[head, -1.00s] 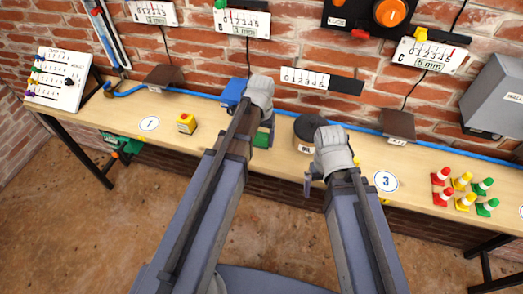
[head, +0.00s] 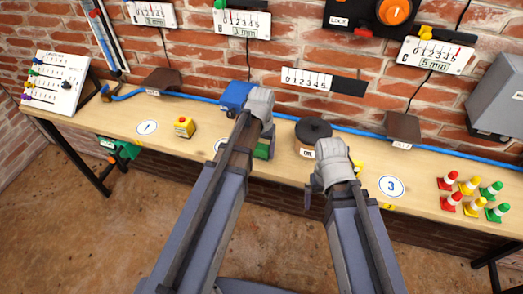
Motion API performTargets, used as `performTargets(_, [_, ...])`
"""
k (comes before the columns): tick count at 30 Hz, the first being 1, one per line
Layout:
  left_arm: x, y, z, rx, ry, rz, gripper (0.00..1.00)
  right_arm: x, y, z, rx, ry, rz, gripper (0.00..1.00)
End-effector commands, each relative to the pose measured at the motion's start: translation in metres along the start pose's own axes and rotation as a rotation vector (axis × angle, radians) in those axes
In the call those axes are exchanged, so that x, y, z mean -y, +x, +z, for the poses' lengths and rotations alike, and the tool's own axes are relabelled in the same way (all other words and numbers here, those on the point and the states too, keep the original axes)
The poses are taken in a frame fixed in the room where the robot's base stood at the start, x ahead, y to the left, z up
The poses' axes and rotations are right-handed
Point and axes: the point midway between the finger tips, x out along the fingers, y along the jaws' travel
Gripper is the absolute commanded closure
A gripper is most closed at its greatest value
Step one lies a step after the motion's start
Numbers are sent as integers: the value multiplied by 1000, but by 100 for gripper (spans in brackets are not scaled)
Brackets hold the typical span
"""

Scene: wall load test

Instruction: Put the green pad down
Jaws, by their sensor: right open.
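A green piece (head: 263,149), likely the green pad, shows just past my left forearm at the bench's front part. My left arm and gripper cover much of it, so I cannot tell whether it is held or rests on the bench. My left gripper (head: 260,104) is over the bench beside a blue block (head: 236,95); its fingertips are hidden. My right gripper (head: 329,168) is open near the bench's front edge, just in front of a dark round lidded object (head: 313,131) with a label. A yellow piece shows partly behind it.
The wooden bench (head: 185,105) runs along a brick wall. Small red, yellow and green cones (head: 470,185) stand at right. A blue hose (head: 455,152) runs along the back, with scales above.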

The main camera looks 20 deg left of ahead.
Motion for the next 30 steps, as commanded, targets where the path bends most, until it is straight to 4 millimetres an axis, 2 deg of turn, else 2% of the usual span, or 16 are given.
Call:
performTargets(1, [0,0,0,0,0,0,19,0,0,0,0,0,0,0])
performTargets(6, [0,0,0,0,0,0,0,0,0,0,0,0,0,0])
performTargets(14, [0,-1,0,0,0,0,0,0,-1,0,0,0,0,0])
performTargets(20, [0,-8,0,0,0,0,0,-1,-8,0,0,0,0,0])
performTargets(30, [0,-49,0,0,0,0,0,-5,-49,3,0,0,0,0])
